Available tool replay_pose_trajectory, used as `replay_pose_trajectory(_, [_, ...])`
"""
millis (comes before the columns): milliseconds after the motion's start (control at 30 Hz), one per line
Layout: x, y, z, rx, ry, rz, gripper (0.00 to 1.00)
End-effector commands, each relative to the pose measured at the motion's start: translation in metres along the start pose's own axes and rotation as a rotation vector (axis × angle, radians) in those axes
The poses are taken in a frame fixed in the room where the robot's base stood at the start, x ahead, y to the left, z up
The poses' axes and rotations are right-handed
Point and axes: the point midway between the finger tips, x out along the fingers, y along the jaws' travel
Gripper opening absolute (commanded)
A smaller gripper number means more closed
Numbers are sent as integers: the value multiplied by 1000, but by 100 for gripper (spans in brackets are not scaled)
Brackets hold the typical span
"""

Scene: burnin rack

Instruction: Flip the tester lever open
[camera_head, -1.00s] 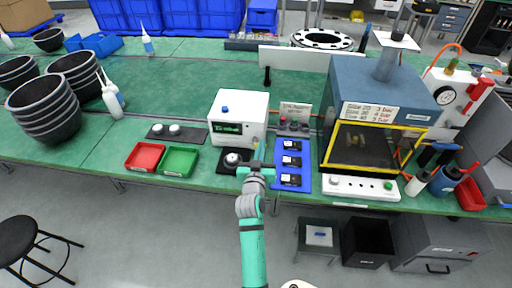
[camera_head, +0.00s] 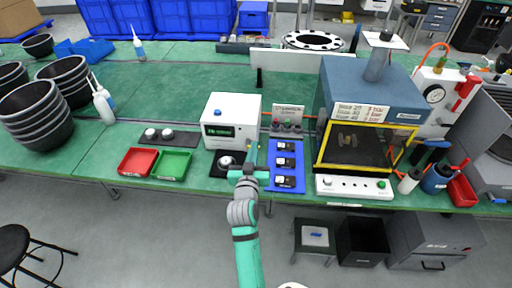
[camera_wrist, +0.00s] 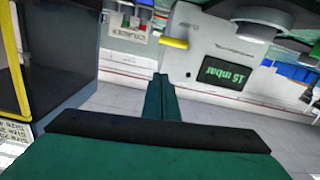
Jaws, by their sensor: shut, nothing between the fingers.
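The tester is a white box (camera_head: 230,122) with a green-lit dark display, standing on the bench. Its lever shows as a small yellow bar (camera_wrist: 174,43) in the wrist view, sticking out beside the display face. The tester (camera_wrist: 215,50) appears upside down there, reading "15 mbar". My gripper (camera_head: 251,163) is in front of the tester's lower right corner in the head view. Its fingers (camera_wrist: 160,82) are shut and empty, with their tips just short of the lever and apart from it in the picture. A round part sits on a black pad (camera_head: 224,163) before the tester.
A blue tray (camera_head: 287,186) with several black modules lies right of my gripper. The blue oven with a yellow-framed door (camera_head: 361,166) stands further right. Red (camera_head: 137,161) and green (camera_head: 171,164) bins lie left. Open bench is left of the tester.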

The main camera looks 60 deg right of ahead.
Motion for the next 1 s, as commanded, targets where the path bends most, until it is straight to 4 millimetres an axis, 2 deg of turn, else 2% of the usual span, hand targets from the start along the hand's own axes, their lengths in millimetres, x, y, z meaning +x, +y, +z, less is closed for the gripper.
replay_pose_trajectory(200, [-38, 2, 0, -2, 1, 2, 0])
replay_pose_trajectory(433, [-66, 4, 0, -1, 2, 7, 0])
replay_pose_trajectory(600, [-73, 4, 0, 1, 1, 7, 0])
replay_pose_trajectory(1000, [-74, 2, 0, 1, 2, 4, 0])
